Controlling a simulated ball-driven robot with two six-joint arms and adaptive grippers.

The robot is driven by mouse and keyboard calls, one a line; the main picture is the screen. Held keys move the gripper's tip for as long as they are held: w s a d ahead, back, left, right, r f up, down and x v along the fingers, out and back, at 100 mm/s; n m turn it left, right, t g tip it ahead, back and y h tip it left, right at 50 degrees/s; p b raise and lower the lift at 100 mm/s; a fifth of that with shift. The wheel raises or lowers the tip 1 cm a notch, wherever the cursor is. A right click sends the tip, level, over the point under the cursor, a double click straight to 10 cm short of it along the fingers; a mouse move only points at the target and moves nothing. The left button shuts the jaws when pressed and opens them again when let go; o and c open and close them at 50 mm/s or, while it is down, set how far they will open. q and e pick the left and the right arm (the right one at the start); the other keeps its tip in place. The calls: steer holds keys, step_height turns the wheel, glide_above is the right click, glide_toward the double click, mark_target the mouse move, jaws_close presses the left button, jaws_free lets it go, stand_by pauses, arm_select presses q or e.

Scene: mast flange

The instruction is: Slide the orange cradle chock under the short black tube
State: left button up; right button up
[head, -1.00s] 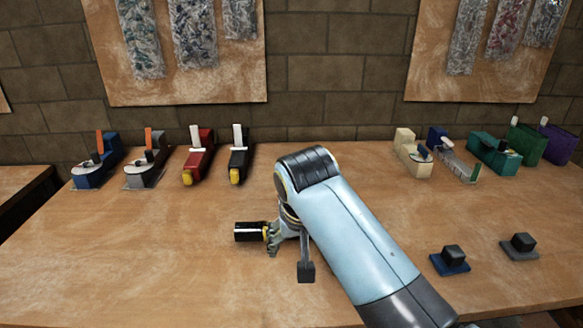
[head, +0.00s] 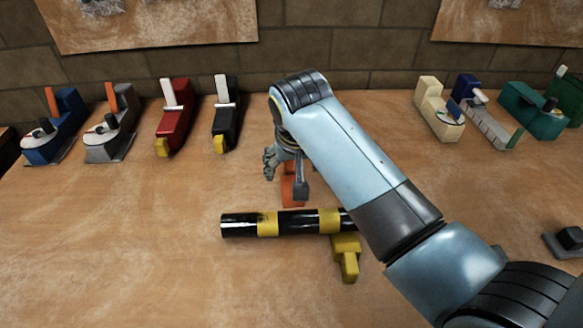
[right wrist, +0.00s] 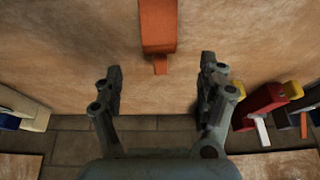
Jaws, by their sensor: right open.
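The short black tube (head: 293,222) with yellow bands lies crosswise on the table in the head view. Its right end is hidden behind my right arm. The orange cradle chock (head: 291,190) is on the far side of the tube, partly covered by my right gripper (head: 285,177). In the right wrist view the chock (right wrist: 159,28) lies beyond the fingertips, with its narrow handle pointing in between them. My right gripper (right wrist: 160,82) is open and empty there, fingers on either side of the handle's line. My left gripper is not in view.
A yellow chock (head: 347,258) sits at the tube's near side, right part. Red (head: 174,122), black (head: 226,125), blue (head: 53,130) and grey (head: 112,130) tools stand along the back left. Cream (head: 437,110) and green (head: 540,110) ones stand back right. The left table is clear.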

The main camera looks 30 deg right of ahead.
mark_target(292, 179)
steer(key=x, duration=0.6)
steer(key=shift+w+d+f+b, duration=0.15)
steer(key=shift+w+f+b, duration=0.1)
steer(key=shift+b, duration=0.15)
steer(key=shift+x, duration=0.8)
steer(key=shift+s, duration=0.1)
steer(key=shift+c, duration=1)
steer(key=c, duration=1.1)
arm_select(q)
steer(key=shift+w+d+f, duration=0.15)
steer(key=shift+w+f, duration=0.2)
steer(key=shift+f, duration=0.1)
arm_select(e)
steer(key=shift+s, duration=0.1)
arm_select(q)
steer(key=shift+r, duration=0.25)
arm_select(e)
steer(key=shift+s, duration=0.2)
arm_select(q)
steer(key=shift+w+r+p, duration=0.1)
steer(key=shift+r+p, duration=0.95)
steer(key=shift+p, duration=0.25)
arm_select(e)
steer(key=shift+s+a, duration=0.35)
steer(key=shift+s, duration=0.25)
steer(key=shift+s+a, duration=0.4)
steer(key=shift+s, duration=0.15)
